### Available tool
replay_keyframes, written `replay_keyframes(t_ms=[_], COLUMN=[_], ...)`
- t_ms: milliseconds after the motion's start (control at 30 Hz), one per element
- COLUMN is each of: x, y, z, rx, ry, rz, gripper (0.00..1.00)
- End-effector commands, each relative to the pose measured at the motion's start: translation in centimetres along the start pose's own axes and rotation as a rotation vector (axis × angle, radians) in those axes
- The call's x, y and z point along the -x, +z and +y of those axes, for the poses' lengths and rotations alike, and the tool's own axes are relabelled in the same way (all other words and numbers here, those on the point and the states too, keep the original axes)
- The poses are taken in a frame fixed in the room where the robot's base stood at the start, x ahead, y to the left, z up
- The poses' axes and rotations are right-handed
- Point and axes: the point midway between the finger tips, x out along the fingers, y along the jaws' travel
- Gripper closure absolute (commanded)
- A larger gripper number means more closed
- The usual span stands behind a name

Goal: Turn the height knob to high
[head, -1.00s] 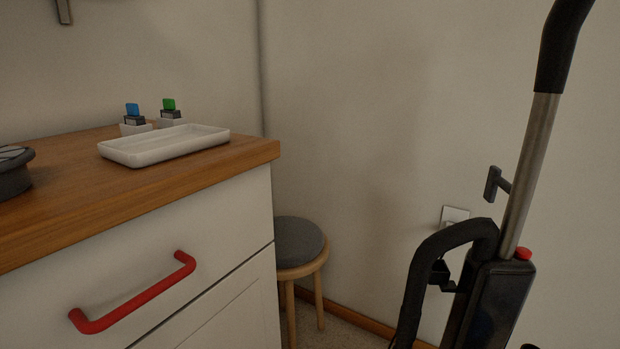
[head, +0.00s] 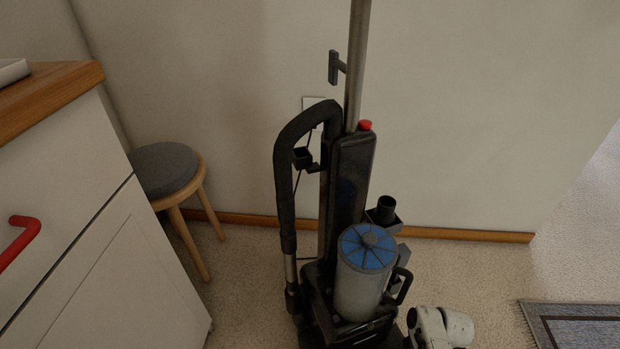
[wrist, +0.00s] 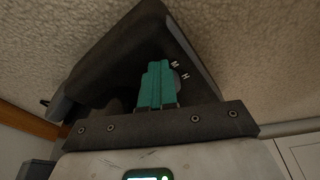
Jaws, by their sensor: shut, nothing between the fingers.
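The height knob (wrist: 178,79) is a small grey disc, partly hidden behind my fingers in the wrist view. The letters M and H are marked beside it on the dark floor head (wrist: 125,50) of the upright vacuum cleaner. My gripper (wrist: 157,66) has teal fingers, shut with nothing between them, in front of and just left of the visible part of the knob. I cannot tell whether they touch it, nor where the knob points. In the head view the vacuum cleaner (head: 350,190) stands upright, and its knob is not visible there.
A white cabinet (head: 100,270) with a red handle (head: 20,238) stands at the left. A round stool (head: 165,170) is between it and the vacuum, near the wall. A grey-blue rug (head: 580,328) lies at the lower right.

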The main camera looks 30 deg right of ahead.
Motion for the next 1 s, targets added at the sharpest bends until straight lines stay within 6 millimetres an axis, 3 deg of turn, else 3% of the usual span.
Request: replay_keyframes(t_ms=[1000], x=[-0.3], y=[-0.7], z=[-1.8], rx=[0.007], ry=[-0.006], rz=[0.007], gripper=[1.0])
